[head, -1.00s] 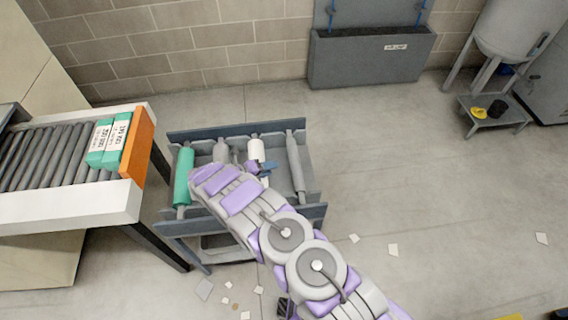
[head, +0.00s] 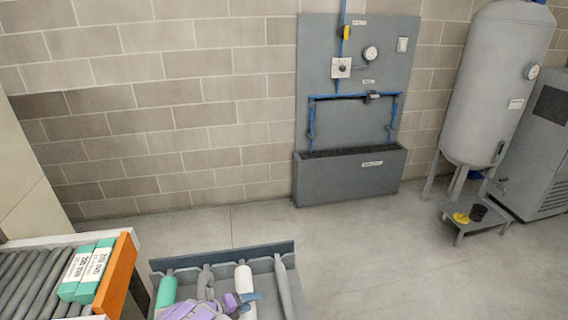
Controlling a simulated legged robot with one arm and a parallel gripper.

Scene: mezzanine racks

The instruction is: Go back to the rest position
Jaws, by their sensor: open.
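My gripper (head: 241,301), purple and grey with a small blue part, is low in the head view, over the grey rack (head: 222,254). It is open and appears beside or over the white roller (head: 243,278); I cannot tell whether they touch. The rack also holds a green roller (head: 167,290) at left and grey rollers, one (head: 284,288) at the right. The picture's lower edge cuts off the rack's front and most of my arm.
A roller conveyor (head: 30,282) with teal-and-white boxes (head: 88,270) and an orange end stop (head: 117,277) stands at left. Behind are a grey wall panel with a trough (head: 349,172), a tank (head: 495,85) and a low stand (head: 470,220). Floor right of the rack is clear.

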